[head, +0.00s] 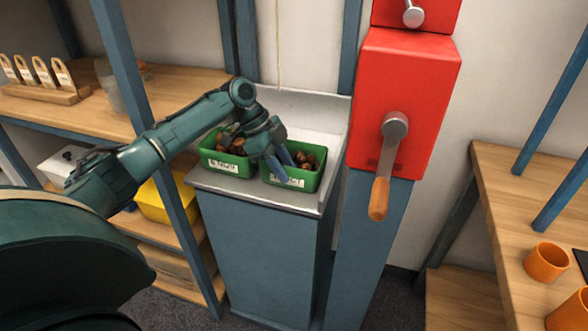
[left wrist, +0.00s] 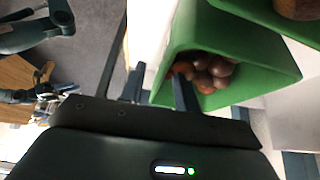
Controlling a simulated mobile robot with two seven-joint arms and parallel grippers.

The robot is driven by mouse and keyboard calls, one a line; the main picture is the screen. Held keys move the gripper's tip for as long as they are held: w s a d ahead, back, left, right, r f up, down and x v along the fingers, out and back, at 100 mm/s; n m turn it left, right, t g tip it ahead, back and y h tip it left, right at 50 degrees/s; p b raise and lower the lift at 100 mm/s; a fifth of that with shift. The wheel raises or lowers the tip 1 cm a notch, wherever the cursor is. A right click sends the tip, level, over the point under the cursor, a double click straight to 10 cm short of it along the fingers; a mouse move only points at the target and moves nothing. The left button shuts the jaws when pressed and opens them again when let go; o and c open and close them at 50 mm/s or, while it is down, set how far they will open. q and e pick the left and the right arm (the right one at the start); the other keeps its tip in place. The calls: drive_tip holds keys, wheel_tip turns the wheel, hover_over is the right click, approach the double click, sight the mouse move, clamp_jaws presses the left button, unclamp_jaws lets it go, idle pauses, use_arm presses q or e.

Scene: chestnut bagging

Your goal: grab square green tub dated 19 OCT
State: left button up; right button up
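Two square green tubs of chestnuts stand side by side on the grey metal counter. The left tub (head: 246,170) has a white label that seems to read a NOV date. The right tub (head: 310,182) has a label partly covered by my finger, so its date is not readable. My left gripper (head: 277,168) is open at the front left of the right tub, pointing down. In the left wrist view, its fingers (left wrist: 158,88) straddle a green tub wall (left wrist: 230,52), one outside and one inside near the chestnuts. What may be my right gripper shows small and unclear there.
A red machine with a wooden-handled crank (head: 379,198) stands just right of the counter (head: 335,150). Blue shelf posts and wooden shelves with a yellow bin (head: 153,205) are on the left. A wooden table with orange cups (head: 546,262) is on the right.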

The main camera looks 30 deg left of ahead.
sight(296, 187)
use_arm(q)
drive_tip(key=shift+x, duration=1.85)
drive_tip(key=shift+f, duration=0.1)
drive_tip(key=shift+c, duration=0.2)
clamp_jaws()
